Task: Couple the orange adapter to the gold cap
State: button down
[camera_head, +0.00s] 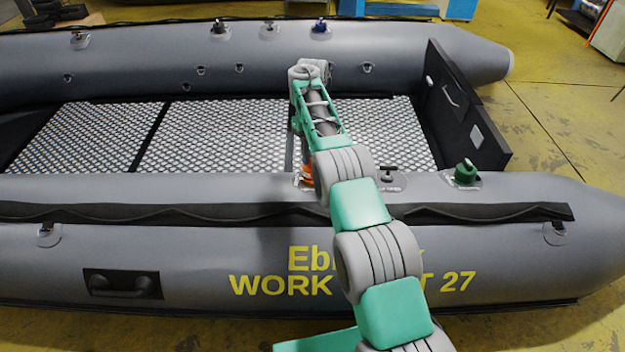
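An orange piece (307,173), probably the orange adapter, shows on the near tube of the grey boat. My arm covers part of it, and I cannot tell whether it sits on a valve or is held. I cannot make out a gold cap for certain. Small fittings stand on the far tube, and one of them (269,26) is too small for me to tell its colour. My arm reaches from the lower right over the near tube to above the boat's floor.
A green cap (465,172) and a black fitting (388,175) sit on the near tube, right of my arm. A blue cap (320,27) and a dark cap (219,27) sit on the far tube. The patterned floor (220,135) is clear. A black transom (460,110) stands right.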

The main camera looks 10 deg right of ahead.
jog(key=shift+f+b, duration=0.35)
jog(key=shift+b, duration=0.05)
jog(key=shift+r, duration=0.1)
dwell(0.4)
jog(key=shift+r+m+p, duration=0.2)
jog(key=shift+m+p, duration=0.4)
jog(key=shift+p, duration=0.2)
jog(key=shift+m+p, duration=0.5)
jog(key=shift+f+m+p, duration=0.15)
jog(key=shift+m+p, duration=0.35)
jog(key=shift+m, duration=0.4)
jog(key=shift+f, duration=0.15)
